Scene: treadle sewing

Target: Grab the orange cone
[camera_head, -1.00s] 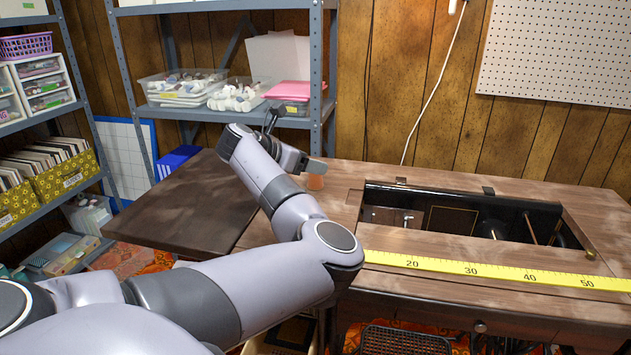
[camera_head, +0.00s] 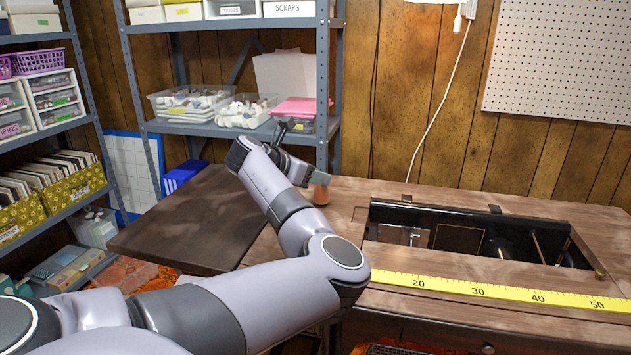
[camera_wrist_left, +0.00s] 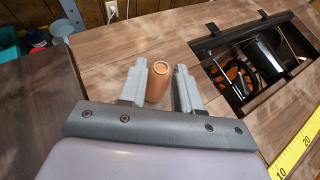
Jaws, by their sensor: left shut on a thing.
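The orange cone (camera_head: 321,194) stands on the wooden sewing table, near its left part, beside the dark opening. In the left wrist view the cone (camera_wrist_left: 159,80) is between the two fingers, its round open top showing. My left gripper (camera_head: 318,180) is shut on the cone; the fingers (camera_wrist_left: 160,86) sit on either side of it. The arm hides part of the tabletop around it in the head view. My right gripper is not in view.
The sewing table (camera_head: 350,187) has a dark recessed opening (camera_head: 470,238) right of the cone. A yellow measuring tape (camera_head: 450,287) lies along its front. A dark leaf (camera_head: 180,225) extends left. Metal shelves (camera_head: 240,130) stand behind.

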